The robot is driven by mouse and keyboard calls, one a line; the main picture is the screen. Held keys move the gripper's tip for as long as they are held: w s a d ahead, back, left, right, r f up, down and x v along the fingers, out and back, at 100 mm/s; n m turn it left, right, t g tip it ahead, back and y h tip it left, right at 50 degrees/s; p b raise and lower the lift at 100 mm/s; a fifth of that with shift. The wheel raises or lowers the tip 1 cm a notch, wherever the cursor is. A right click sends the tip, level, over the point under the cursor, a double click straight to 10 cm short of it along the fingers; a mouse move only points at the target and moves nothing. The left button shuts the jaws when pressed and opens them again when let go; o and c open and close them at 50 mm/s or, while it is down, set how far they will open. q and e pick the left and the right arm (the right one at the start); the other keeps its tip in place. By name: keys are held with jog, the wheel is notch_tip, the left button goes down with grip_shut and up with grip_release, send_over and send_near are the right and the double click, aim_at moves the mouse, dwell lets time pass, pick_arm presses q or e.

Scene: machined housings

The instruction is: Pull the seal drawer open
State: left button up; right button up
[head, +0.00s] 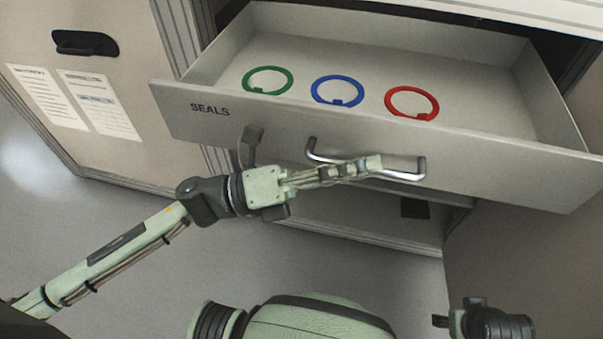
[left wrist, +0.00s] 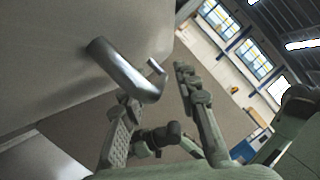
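The seal drawer (head: 465,163) is a pale drawer with "SEALS" on its front, and it stands well out from the cabinet. Its bent metal handle (head: 407,176) is on the front panel and also shows large in the left wrist view (left wrist: 128,77). My left gripper (head: 368,166) is at the handle. In the left wrist view its two fingers stand apart with the handle's bend near and between their tips; I cannot tell if they touch it. My right wrist is partly in view at the bottom right of the head view, its fingers not visible.
A green ring (head: 267,91), a blue ring (head: 338,102) and a red ring (head: 412,116) lie in the drawer. A cabinet with a dark handle (head: 85,43) and two paper sheets (head: 100,108) stands at the left. The floor (head: 380,270) in front is clear.

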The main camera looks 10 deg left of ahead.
pick_arm(q)
jog(key=v, duration=1.1)
jog(key=shift+a, duration=0.15)
